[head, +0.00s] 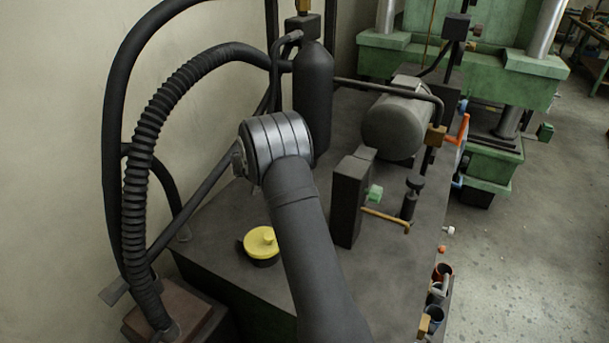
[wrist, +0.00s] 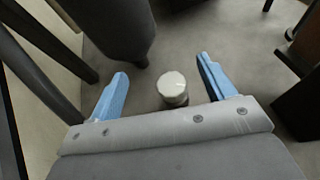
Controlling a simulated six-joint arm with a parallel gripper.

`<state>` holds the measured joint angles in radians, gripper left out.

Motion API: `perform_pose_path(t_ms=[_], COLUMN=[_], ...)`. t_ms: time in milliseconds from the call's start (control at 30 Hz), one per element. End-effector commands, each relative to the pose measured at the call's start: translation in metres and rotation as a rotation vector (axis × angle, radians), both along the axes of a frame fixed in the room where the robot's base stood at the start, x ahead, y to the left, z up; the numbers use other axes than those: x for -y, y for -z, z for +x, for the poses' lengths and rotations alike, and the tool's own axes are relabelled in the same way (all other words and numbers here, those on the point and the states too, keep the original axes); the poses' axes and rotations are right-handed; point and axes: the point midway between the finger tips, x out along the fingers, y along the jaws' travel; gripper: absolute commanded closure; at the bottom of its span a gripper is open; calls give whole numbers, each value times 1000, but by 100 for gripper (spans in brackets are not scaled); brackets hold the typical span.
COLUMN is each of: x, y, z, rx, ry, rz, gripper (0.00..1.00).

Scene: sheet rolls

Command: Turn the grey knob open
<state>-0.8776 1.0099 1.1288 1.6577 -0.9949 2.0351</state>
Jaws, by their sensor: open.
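The grey knob (wrist: 173,88) is a small round pale cap on the dark flat top of the machine, seen in the wrist view. My gripper (wrist: 162,66) has two blue fingers spread wide apart, one on each side of the knob in the picture. The fingers look empty and no contact with the knob shows. How high they are above it I cannot tell. In the head view my arm hides the knob and the gripper.
A dark cylinder (head: 314,95) stands close beyond my arm and also shows in the wrist view (wrist: 115,25). A yellow cap (head: 261,242) sits left of my arm. A dark upright block (head: 348,200) and a motor (head: 393,125) stand right. A ribbed hose (head: 136,190) runs along the left.

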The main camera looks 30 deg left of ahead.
Motion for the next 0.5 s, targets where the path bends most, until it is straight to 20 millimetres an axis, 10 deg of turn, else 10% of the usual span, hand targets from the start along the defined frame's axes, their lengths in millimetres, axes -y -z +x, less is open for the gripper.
perform_pose_path(t_ms=[500], x=[-2], y=[60], z=[-6], rx=[-34], ry=[23], rz=[-5], gripper=[24])
